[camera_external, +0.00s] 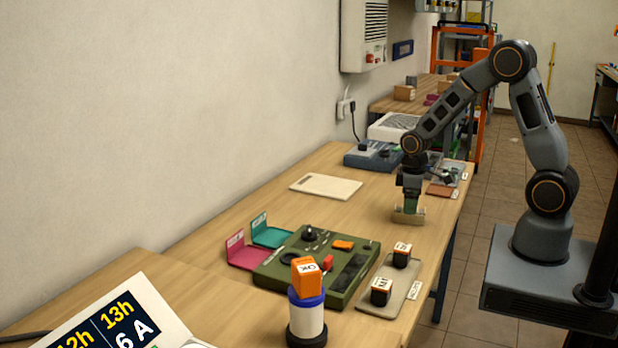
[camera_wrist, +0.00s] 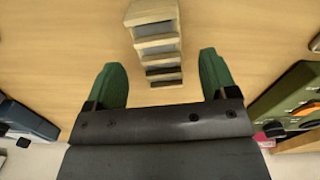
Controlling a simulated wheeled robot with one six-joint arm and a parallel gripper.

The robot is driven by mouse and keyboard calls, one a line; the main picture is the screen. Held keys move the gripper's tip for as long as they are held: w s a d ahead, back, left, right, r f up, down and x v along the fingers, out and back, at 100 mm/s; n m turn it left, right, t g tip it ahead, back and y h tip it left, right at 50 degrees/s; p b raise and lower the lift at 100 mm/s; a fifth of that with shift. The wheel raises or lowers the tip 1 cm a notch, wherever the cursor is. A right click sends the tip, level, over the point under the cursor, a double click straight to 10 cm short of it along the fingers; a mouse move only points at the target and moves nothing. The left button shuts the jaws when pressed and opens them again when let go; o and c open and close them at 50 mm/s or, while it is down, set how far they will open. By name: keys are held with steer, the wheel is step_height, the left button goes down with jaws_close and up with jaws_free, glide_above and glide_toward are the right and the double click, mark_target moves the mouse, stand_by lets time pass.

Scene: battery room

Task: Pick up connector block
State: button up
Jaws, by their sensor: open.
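The connector block appears to be the beige slotted block (camera_wrist: 152,14) at the top middle of the wrist view, with several grey and dark slots along it. In the external view the beige block (camera_external: 401,217) lies on the wooden bench near its right edge, directly below my gripper (camera_external: 412,204). In the wrist view my gripper (camera_wrist: 160,70) has its two green fingers spread apart. The block's near end lies between the fingers, with a gap on each side. My fingers partly cover the block in the external view.
A green control panel (camera_external: 345,290) and a grey tray (camera_external: 376,308) with two dark blocks stand on the nearer bench. A pale flat board (camera_external: 326,186) and a blue-grey device (camera_external: 372,157) lie beyond. Bare bench surrounds the beige block.

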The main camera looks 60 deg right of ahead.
steer(key=shift+f, duration=1.5)
steer(key=shift+c, duration=0.4)
steer(key=c, duration=1)
steer(key=shift+r, duration=0.1)
